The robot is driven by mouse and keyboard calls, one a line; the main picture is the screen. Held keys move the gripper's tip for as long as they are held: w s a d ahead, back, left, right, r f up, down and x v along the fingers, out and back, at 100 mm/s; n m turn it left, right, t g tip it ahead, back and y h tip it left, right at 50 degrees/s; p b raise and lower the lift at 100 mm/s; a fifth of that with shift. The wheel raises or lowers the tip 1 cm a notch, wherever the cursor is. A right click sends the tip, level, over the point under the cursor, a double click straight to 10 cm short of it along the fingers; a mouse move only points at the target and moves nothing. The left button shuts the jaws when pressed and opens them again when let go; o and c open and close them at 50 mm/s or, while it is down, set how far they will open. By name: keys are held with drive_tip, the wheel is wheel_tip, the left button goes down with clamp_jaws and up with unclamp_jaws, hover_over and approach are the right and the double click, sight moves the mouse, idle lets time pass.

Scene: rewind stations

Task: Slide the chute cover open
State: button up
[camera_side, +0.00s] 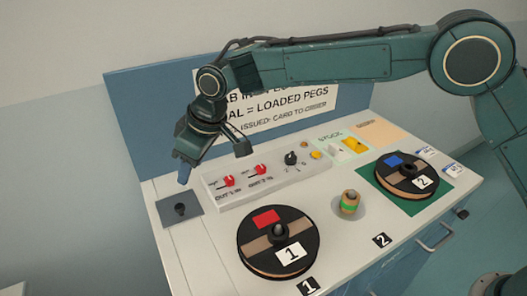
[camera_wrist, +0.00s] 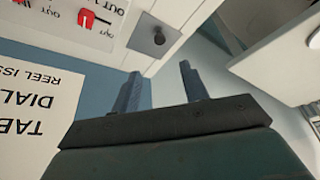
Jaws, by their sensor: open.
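The chute cover looks to be the grey square plate (camera_side: 194,215) with a dark round knob, lying flat at the left end of the bench top. In the wrist view the grey plate (camera_wrist: 147,48) and its knob (camera_wrist: 159,38) lie beyond my fingertips. My gripper (camera_side: 184,178) is open and empty, pointing down above the plate's back edge, apart from the knob. In the wrist view both fingers of my gripper (camera_wrist: 160,75) are spread with nothing between them. No opening shows beside the plate.
A control panel (camera_side: 215,195) with red levers and a black dial stands right of the plate. Reel 1 (camera_side: 265,262) and reel 2 (camera_side: 385,185) lie on the bench, with a small striped spool (camera_side: 349,203) between. A signboard (camera_side: 300,112) rises behind.

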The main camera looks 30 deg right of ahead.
sight(180, 206)
drive_tip(key=shift+f, duration=0.15)
drive_tip(key=shift+x, duration=6.8)
clamp_jaws()
